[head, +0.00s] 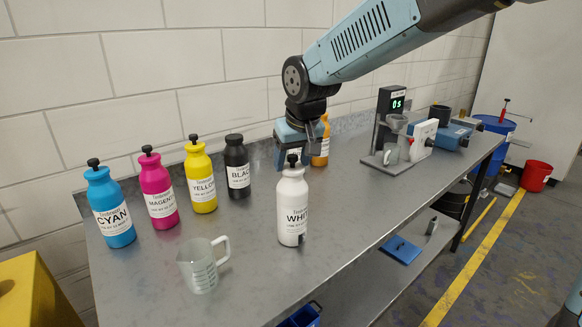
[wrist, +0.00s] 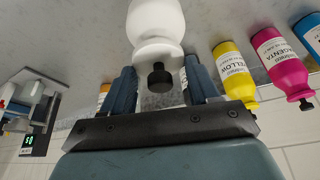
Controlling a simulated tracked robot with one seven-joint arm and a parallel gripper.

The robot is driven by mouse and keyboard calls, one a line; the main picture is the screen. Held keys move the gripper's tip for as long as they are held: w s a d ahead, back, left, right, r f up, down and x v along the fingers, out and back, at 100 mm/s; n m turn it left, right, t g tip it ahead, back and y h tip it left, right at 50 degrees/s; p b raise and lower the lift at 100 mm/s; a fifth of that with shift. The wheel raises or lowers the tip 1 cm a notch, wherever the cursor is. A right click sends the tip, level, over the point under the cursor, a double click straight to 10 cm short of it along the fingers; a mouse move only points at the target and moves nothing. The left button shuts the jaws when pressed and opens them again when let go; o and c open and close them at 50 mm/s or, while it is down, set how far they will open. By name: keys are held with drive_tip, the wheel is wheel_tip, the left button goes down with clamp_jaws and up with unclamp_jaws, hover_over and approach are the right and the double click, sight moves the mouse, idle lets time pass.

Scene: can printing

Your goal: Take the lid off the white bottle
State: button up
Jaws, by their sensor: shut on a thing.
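The white bottle (head: 291,212) stands upright on the grey table, with its label facing the head camera. Its black lid (head: 292,160) is on its top. Gaps show between the fingers and the lid. The exact contact is partly hidden.
Cyan (head: 111,212), magenta (head: 158,195), yellow (head: 201,185) and black (head: 237,170) bottles stand to the left. An orange bottle (head: 322,148) is behind my gripper. A clear measuring jug (head: 200,268) stands front left.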

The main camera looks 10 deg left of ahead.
drive_tip(key=c, duration=0.4)
drive_tip(key=shift+r, duration=0.1)
